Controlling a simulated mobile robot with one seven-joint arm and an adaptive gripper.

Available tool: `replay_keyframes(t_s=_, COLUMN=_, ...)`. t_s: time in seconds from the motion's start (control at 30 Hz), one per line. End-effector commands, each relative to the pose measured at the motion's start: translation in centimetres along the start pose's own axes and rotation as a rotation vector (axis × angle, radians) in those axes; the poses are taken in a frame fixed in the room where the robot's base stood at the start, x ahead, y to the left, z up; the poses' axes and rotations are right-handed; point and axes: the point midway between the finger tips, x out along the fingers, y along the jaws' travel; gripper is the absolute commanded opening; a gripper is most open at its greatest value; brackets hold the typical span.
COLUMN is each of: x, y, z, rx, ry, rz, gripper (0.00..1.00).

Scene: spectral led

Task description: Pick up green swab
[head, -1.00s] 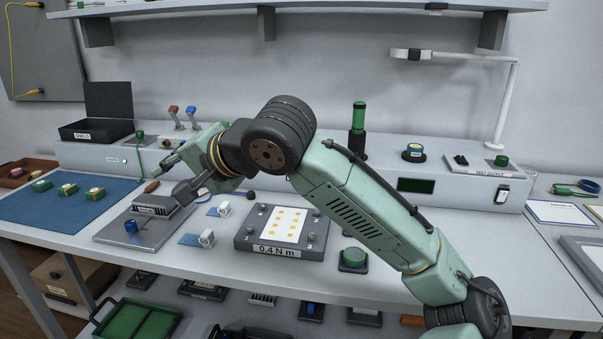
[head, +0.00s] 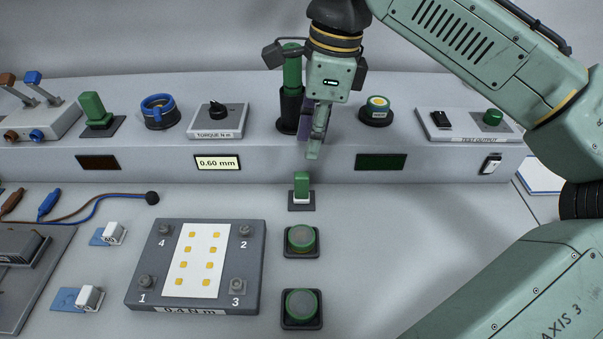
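A small upright green piece with a white lower end, which looks like the green swab (head: 302,183), stands on a dark square pad on the bench, in front of the raised console. My gripper (head: 314,152) points down above and slightly behind it in the picture, apart from it. Its fingers overlap in this view, so their gap does not show. Nothing is visibly held.
A tall green-handled tool (head: 291,72) in a black holder stands close behind my gripper's left side. Two round green-topped pots (head: 301,240) (head: 302,305) stand in front of the swab. A grey plate (head: 250,285) with a white card lies to the left. My arm covers the right side.

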Motion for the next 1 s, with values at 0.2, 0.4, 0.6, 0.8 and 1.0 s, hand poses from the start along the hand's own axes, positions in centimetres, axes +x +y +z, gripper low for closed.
replay_keyframes(t_s=0.2, x=3.1, y=0.0, z=0.1, rx=-0.003, ry=-0.002, rz=0.0, gripper=0.27)
replay_keyframes(t_s=0.4, x=4.6, y=0.0, z=0.2, rx=-0.004, ry=0.0, rz=0.0, gripper=0.27)
replay_keyframes(t_s=0.6, x=7.7, y=0.1, z=0.5, rx=-0.005, ry=-0.001, rz=0.0, gripper=0.27)
replay_keyframes(t_s=0.8, x=8.8, y=0.0, z=0.5, rx=-0.005, ry=-0.002, rz=-0.003, gripper=0.27)
replay_keyframes(t_s=1.0, x=8.8, y=0.0, z=0.5, rx=-0.005, ry=-0.002, rz=-0.003, gripper=0.24)
